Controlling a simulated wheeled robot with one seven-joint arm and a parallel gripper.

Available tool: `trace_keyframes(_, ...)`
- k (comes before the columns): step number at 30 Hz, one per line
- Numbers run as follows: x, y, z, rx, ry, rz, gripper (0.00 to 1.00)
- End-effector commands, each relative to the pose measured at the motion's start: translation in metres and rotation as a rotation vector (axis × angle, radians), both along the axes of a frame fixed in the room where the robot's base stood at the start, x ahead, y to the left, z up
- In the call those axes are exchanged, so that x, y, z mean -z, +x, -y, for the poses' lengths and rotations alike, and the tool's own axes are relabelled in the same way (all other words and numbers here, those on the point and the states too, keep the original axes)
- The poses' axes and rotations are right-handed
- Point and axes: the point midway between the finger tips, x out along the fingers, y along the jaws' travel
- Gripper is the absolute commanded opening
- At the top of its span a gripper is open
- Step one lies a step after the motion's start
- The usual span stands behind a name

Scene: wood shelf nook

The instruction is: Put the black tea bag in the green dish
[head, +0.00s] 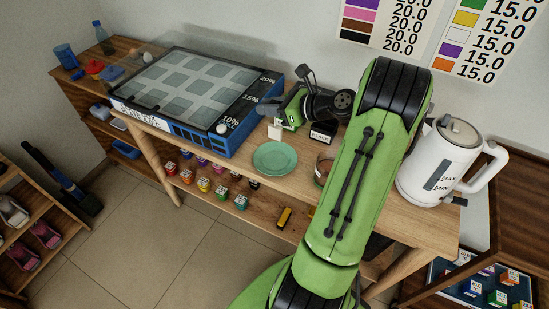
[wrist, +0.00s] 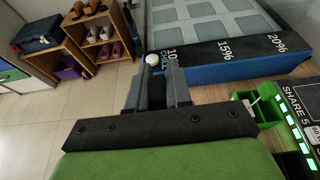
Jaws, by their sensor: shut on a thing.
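The green dish (head: 275,158) is round, flat and empty at the front edge of the wooden table in the head view. My gripper (head: 268,113) is above the table, behind the dish and beside the blue-framed board, pointing left. In the wrist view my gripper (wrist: 157,78) has its two grey fingers closed with a narrow dark piece (wrist: 157,95) between them. I take it for the black tea bag, but it is mostly hidden by the fingers. The dish does not show in the wrist view.
A black labelled box (head: 322,136) stands right of the dish. A brown cup (head: 323,168) is partly behind my arm. A white kettle (head: 440,165) stands at the right. The blue-framed board (head: 200,95) with a white knob (head: 221,129) fills the left. Bare wood surrounds the dish.

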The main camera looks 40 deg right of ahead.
Motion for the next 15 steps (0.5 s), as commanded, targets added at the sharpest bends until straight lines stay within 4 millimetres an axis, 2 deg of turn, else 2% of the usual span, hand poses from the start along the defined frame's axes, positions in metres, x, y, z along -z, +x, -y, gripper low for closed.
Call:
trace_keyframes(6,0.045,-0.001,0.001,0.002,0.006,-0.003,0.00)
trace_keyframes(15,0.100,0.000,0.000,0.001,0.005,-0.004,0.00)
